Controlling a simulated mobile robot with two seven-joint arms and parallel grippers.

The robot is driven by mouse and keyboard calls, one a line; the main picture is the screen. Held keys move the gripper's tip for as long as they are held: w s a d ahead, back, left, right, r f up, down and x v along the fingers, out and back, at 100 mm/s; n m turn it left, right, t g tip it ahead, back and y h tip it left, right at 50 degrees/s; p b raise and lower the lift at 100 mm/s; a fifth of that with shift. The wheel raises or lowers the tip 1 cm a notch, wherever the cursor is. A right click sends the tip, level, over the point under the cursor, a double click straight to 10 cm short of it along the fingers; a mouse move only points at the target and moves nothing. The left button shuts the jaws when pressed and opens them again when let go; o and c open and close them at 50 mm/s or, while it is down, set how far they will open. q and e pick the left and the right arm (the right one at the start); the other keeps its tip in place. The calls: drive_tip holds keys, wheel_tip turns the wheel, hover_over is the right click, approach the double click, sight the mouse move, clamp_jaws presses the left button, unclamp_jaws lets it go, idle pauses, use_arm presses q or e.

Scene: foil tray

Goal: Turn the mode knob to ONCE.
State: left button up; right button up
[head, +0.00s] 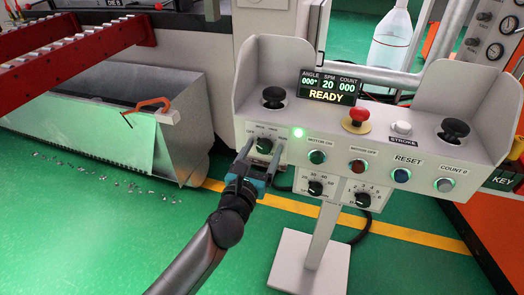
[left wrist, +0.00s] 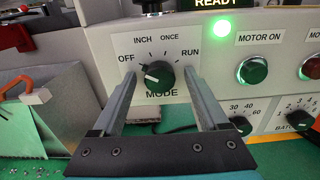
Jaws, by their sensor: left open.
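The mode knob (left wrist: 158,77) is a black, ridged dial on a white plate. Around it are the labels OFF, INCH, ONCE and RUN, with MODE below. In the head view the knob (head: 264,146) sits at the left end of the control panel (head: 292,165). My left gripper (head: 262,151) is open in front of it. In the left wrist view the fingers of my left gripper (left wrist: 161,80) stand one on each side of the knob, with visible gaps. My right gripper is not in view.
A green motor-on button (head: 317,157) and a lit green lamp (head: 298,132) are right of the knob. A black joystick-like button (head: 273,96) is above it. Two lower dials include the SPM dial (head: 315,188). A metal bin (head: 185,125) stands at the left.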

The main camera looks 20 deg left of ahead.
use_arm(q)
drive_tip(key=shift+c, duration=0.4)
clamp_jaws()
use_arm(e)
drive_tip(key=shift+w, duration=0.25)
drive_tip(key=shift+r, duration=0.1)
use_arm(q)
drive_tip(key=m+p, duration=0.3)
drive_tip(key=m, duration=0.2)
drive_tip(key=shift+r+p, duration=0.1)
drive_tip(key=shift+p, duration=0.25)
drive_tip(key=m+p, duration=0.2)
drive_tip(key=m, duration=0.2)
drive_tip(key=shift+m, duration=0.4)
drive_tip(key=m+p, duration=0.1)
drive_tip(key=m, duration=0.2)
drive_tip(key=shift+m+p, duration=0.8)
drive_tip(key=shift+m, duration=0.8)
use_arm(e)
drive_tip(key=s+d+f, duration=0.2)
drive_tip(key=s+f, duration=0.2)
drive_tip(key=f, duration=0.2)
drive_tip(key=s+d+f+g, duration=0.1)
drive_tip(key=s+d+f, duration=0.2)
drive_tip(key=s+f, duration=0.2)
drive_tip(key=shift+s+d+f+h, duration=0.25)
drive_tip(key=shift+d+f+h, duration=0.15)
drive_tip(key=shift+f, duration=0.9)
